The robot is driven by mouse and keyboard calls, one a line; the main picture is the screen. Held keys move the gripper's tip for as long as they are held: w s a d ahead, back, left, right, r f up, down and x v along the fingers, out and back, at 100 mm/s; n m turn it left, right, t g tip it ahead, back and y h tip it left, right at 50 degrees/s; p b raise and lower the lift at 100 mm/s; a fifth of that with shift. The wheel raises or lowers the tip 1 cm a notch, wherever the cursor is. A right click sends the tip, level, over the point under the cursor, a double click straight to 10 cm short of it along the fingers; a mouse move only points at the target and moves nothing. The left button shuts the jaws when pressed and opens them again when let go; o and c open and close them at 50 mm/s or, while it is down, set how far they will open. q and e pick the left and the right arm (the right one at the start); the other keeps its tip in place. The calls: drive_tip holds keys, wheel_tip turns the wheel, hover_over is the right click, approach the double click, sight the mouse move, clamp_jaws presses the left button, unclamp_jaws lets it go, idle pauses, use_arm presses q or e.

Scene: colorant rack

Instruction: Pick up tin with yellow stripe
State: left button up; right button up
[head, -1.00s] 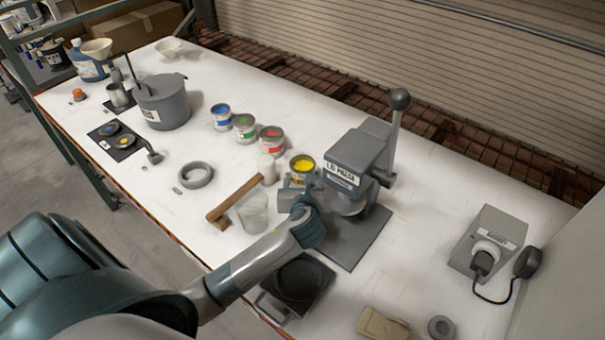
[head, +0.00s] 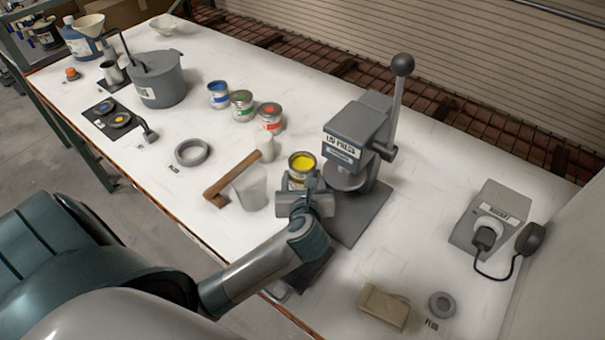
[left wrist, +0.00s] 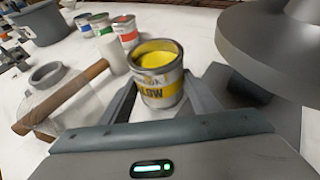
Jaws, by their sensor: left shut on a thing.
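The tin with the yellow stripe (head: 302,164) is open at the top and shows yellow colorant inside. In the left wrist view the tin (left wrist: 160,86) stands upright between the two fingers, its label facing the camera. My left gripper (head: 298,183) is shut on it, beside the press. The tin's lower part is partly hidden by the gripper in the head view. Whether its base touches the table is hard to tell. My right gripper is not in view.
The lid press (head: 355,140) stands close on the right. Blue (head: 218,95), green (head: 242,104) and red (head: 270,117) tins stand behind. A scale (head: 490,222) is at the right.

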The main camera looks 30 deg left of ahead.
use_arm(q)
drive_tip(key=shift+s+d, duration=0.2)
drive_tip(key=shift+s, duration=0.15)
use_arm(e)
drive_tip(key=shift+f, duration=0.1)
use_arm(q)
drive_tip(key=shift+s+d, duration=0.1)
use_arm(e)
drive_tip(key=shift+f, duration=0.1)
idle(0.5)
